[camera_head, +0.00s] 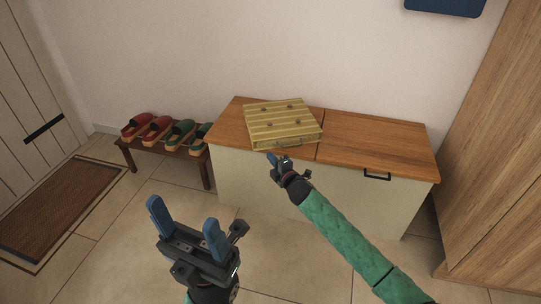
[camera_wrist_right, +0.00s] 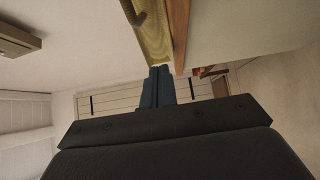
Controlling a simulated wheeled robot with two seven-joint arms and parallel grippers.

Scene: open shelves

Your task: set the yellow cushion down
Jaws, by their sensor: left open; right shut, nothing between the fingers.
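The yellow cushion (camera_head: 283,122) is striped, with several dark buttons on top and a handle on its front side. It lies flat on the left part of the wooden bench top (camera_head: 365,140), close to the front edge. It also shows at the top of the right wrist view (camera_wrist_right: 154,38). My right gripper (camera_head: 274,160) is shut and empty, just in front of the cushion's front side and below its handle; its fingers also show in the right wrist view (camera_wrist_right: 157,85). My left gripper (camera_head: 183,213) is open and empty over the floor, in front of the bench and away from the cushion.
A low dark rack (camera_head: 172,157) with red and green shoes stands left of the bench. A brown doormat (camera_head: 62,208) lies at the door. A wooden cabinet (camera_head: 505,150) stands at the right. The right part of the bench top is clear.

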